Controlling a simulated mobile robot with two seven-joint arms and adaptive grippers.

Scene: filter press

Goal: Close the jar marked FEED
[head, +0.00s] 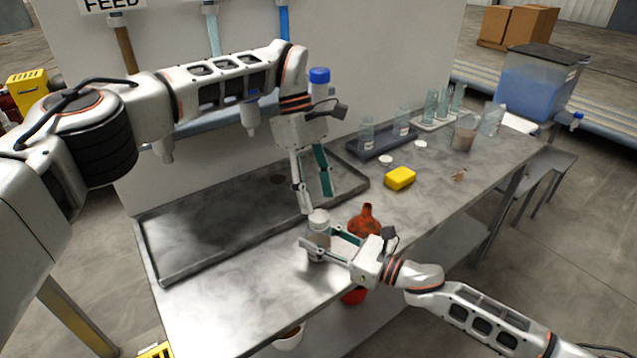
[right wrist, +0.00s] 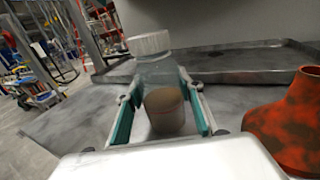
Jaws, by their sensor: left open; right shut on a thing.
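A clear jar (head: 318,243) with brown contents stands near the front edge of the bench; it also shows in the right wrist view (right wrist: 165,108). A white lid (head: 319,217) sits on its mouth, also seen in the right wrist view (right wrist: 150,42). I cannot tell whether the lid is tight, and no marking on the jar is readable. My right gripper (head: 325,254) is shut around the jar's body, with a finger on each side. My left gripper (head: 317,202) is open and empty, pointing down just above the lid.
A red-brown flask (head: 365,222) stands close right of the jar. A grey tray (head: 215,237) lies behind. A yellow sponge (head: 400,178), two white discs (head: 386,160) (head: 420,144), glassware and a beaker (head: 465,133) lie farther right. A FEED sign (head: 112,5) hangs on the panel.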

